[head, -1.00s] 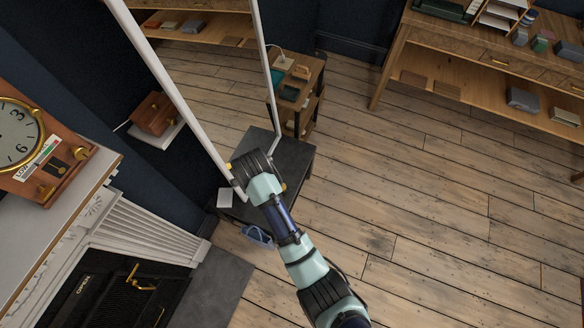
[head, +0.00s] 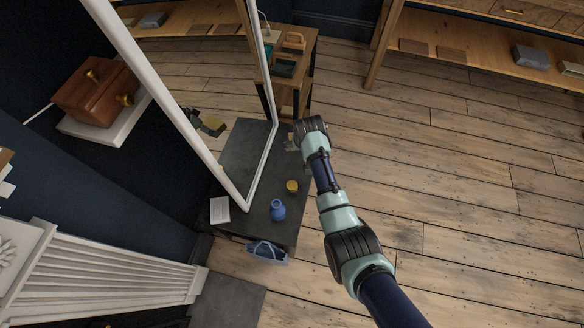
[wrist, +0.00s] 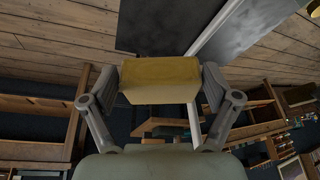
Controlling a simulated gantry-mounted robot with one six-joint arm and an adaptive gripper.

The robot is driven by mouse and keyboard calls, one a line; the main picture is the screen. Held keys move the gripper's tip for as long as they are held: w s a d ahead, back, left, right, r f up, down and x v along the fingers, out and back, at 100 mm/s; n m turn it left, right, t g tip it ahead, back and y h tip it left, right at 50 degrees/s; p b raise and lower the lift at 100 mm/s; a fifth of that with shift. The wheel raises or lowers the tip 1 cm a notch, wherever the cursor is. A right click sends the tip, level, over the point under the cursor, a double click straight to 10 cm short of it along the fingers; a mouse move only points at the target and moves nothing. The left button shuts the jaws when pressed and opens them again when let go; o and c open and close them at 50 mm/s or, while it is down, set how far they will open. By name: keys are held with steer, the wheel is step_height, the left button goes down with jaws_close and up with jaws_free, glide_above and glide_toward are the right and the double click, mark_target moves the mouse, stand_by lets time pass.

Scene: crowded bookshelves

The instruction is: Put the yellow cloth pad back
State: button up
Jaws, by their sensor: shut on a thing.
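My gripper (wrist: 160,85) is shut on the yellow cloth pad (wrist: 160,72), which sits between both fingers in the wrist view as a blocky yellow piece. In the head view my gripper (head: 293,141) is beside the right edge of the framed mirror, over the dark low table's far end; the pad itself is mostly hidden there behind my wrist. A reflection of the gripper with something yellowish shows in the mirror (head: 238,165).
The dark table (head: 262,228) bears a blue vase (head: 277,210), a small yellow round thing (head: 292,186) and a white block (head: 220,210). A blue bag (head: 266,251) hangs at its front edge. A small wooden shelf (head: 310,70) stands behind. Open floor lies right.

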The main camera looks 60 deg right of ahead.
mark_target(298, 172)
step_height(298, 172, down, 20)
steer(key=b, duration=1.2)
steer(key=shift+w+a, duration=0.1)
steer(key=shift+w, duration=0.05)
steer(key=shift+r, duration=0.15)
steer(key=shift+f, duration=0.2)
steer(key=o, duration=0.9)
steer(key=shift+c, duration=0.2)
steer(key=shift+r+p, duration=0.4)
steer(key=p+v, duration=0.9)
steer(key=v, duration=0.2)
steer(key=shift+r, duration=0.3)
